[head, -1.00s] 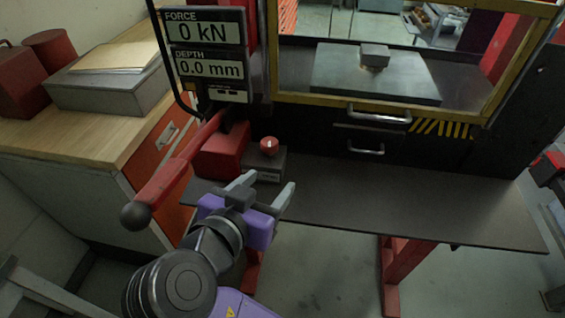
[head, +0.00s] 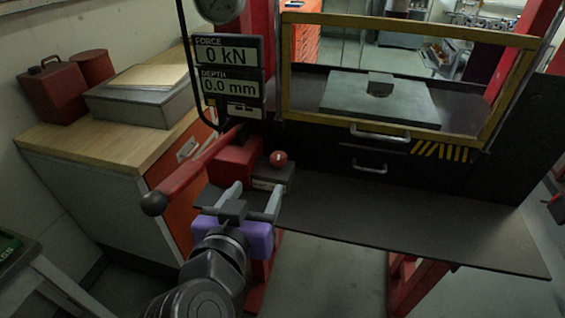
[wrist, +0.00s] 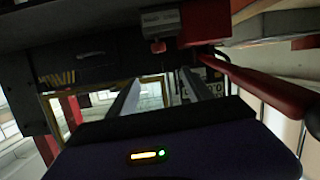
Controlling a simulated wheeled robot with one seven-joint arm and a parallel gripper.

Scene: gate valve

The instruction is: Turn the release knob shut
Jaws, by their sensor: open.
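The release knob (head: 279,158) is a small round red knob with a pale mark on its face. It sits on a grey block (head: 272,177) at the left end of the dark bench, beside the red pump body. In the wrist view the knob (wrist: 158,47) shows upside down near the top, ahead of the fingertips. My gripper (head: 254,196) is open and empty, a little nearer than the knob and below it in the head view. Its two fingers point towards the block and do not touch the knob.
A red lever (head: 195,168) with a black ball end reaches out left of my gripper. A display (head: 229,78) reads 0 kN and 0.0 mm. The yellow-framed guard (head: 410,130) stands behind. The dark bench top (head: 400,215) is clear to the right.

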